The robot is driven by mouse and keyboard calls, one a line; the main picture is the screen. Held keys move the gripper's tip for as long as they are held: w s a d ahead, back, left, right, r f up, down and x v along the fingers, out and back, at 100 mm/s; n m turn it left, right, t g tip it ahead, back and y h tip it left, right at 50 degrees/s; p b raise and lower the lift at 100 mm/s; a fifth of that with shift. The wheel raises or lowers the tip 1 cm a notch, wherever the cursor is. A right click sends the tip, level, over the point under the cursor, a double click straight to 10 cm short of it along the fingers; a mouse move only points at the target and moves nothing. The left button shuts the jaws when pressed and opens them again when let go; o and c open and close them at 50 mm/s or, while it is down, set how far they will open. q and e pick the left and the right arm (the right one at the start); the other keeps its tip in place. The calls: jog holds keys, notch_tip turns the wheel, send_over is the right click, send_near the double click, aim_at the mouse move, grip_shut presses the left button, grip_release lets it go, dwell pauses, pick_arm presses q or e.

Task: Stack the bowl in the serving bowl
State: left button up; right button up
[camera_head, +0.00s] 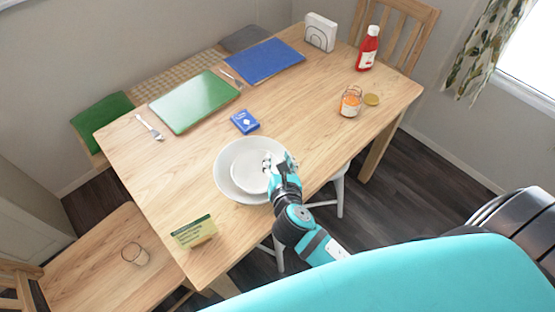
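A white serving bowl (223,184) stands on the wooden table near its front edge. A smaller white bowl (248,170) sits inside it, and its rim shows within the larger rim. My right gripper (278,160) is at the right side of both bowls, its fingers over their right rims. The fingertips look apart, but they hide the rim there, so I cannot tell whether they grip it. My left gripper is not in view.
A blue box (245,121) lies behind the bowls, and a green-and-yellow card (195,232) is front left. Green (194,101) and blue (263,61) mats lie farther back. A glass (135,254) is on a chair.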

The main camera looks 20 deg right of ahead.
jog(key=v, duration=1)
jog(key=shift+s+r+b, duration=0.15)
jog(key=shift+s+b, duration=0.2)
jog(key=shift+a, duration=0.1)
